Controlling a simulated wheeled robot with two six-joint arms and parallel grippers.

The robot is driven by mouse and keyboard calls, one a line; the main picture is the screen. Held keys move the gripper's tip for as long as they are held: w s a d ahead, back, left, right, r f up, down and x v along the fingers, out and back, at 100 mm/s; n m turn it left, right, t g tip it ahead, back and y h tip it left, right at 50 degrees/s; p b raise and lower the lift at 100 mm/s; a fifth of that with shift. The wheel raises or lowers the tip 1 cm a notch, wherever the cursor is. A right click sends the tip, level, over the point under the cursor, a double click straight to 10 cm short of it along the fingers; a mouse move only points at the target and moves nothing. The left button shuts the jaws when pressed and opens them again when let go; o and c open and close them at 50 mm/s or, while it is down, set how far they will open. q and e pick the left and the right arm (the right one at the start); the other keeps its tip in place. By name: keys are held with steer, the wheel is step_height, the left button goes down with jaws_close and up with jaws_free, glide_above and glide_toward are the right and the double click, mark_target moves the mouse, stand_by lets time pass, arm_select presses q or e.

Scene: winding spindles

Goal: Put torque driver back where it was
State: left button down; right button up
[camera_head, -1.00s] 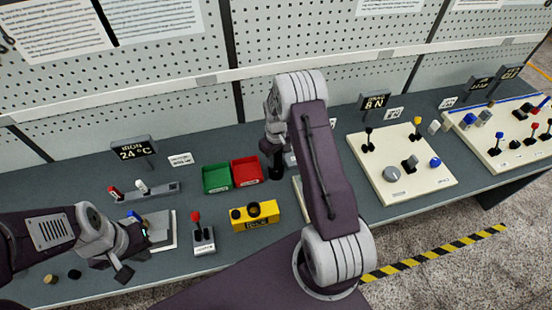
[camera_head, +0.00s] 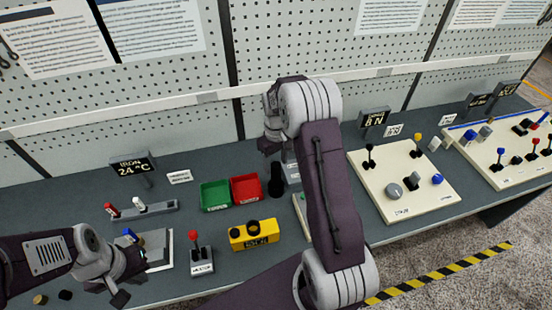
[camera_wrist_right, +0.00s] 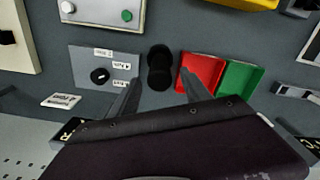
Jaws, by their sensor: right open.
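The torque driver appears to be the black upright cylinder (camera_head: 276,181) standing on the bench just right of the red bin; it also shows in the right wrist view (camera_wrist_right: 160,66). My right gripper (camera_head: 268,147) is above and behind it in the head view. In the right wrist view the right gripper's fingers (camera_wrist_right: 160,82) are spread, with the black cylinder seen between and just beyond their tips, not clasped. My left gripper (camera_head: 130,280) is low at the front left, near a grey panel with a blue knob; its jaw opening is unclear.
A red bin (camera_head: 246,188) and a green bin (camera_head: 215,196) stand left of the cylinder. A yellow box (camera_head: 253,235) and a red-knobbed lever (camera_head: 201,253) are in front. A grey dial panel (camera_wrist_right: 100,72) sits beside the cylinder. A cream control panel (camera_head: 400,205) is at right.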

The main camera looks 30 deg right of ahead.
steer(key=shift+r, duration=1.85)
steer(key=s+a+f+m+b, duration=0.1)
steer(key=s+a, duration=0.4)
steer(key=s, duration=0.4)
steer(key=s+a+f+m+t+b, duration=0.1)
steer(key=s+a+f+b, duration=0.1)
steer(key=s+a, duration=0.4)
steer(key=s, duration=0.3)
steer(key=shift+s, duration=0.2)
steer(key=shift+f, duration=0.1)
